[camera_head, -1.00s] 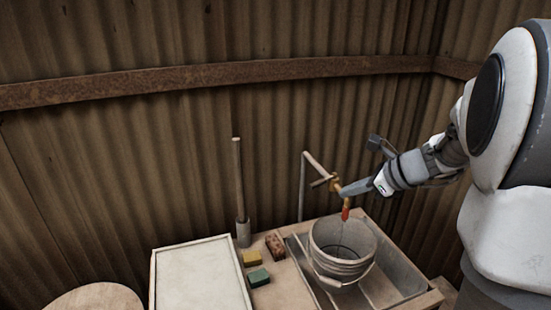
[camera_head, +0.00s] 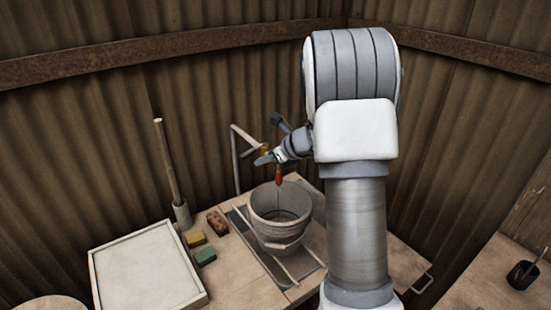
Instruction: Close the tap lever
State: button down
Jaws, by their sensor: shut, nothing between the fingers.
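The tap hangs on a bent grey pipe (camera_head: 236,160) against the corrugated wall. Its brass body is mostly covered by my gripper, and its red spout end (camera_head: 278,176) points down over the bucket. A short bar, which looks like the tap lever (camera_head: 247,153), sticks out to the left of the body. My gripper (camera_head: 264,159) is shut and empty, right at the tap; I cannot tell whether it touches the lever. A grey bucket (camera_head: 280,223) stands below the spout. A thin line, perhaps water, runs from the spout into it.
The bucket stands in a wooden trough. To the left are a brick (camera_head: 217,221), yellow and green blocks (camera_head: 204,256), a white-topped tray (camera_head: 147,277) and a pole in a holder (camera_head: 181,215). A dark cup (camera_head: 522,275) stands on a surface at the right.

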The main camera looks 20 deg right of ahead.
aim_at(246, 155)
jog(key=shift+w+a+r, duration=0.15)
jog(key=shift+w+a, duration=0.15)
jog(key=shift+w, duration=0.2)
jog(key=shift+w+a+r, duration=0.15)
jog(key=shift+w+a, duration=0.1)
jog(key=shift+w, duration=0.2)
jog(key=shift+a, duration=0.1)
jog(key=shift+w+a+m+h+b, duration=0.4)
jog(key=shift+w+a+m+h, duration=0.25)
jog(key=shift+w+a, duration=0.4)
jog(key=shift+s+d, duration=0.1)
jog(key=shift+d, duration=0.05)
jog(key=shift+s+d, duration=0.4)
jog(key=shift+d, duration=0.2)
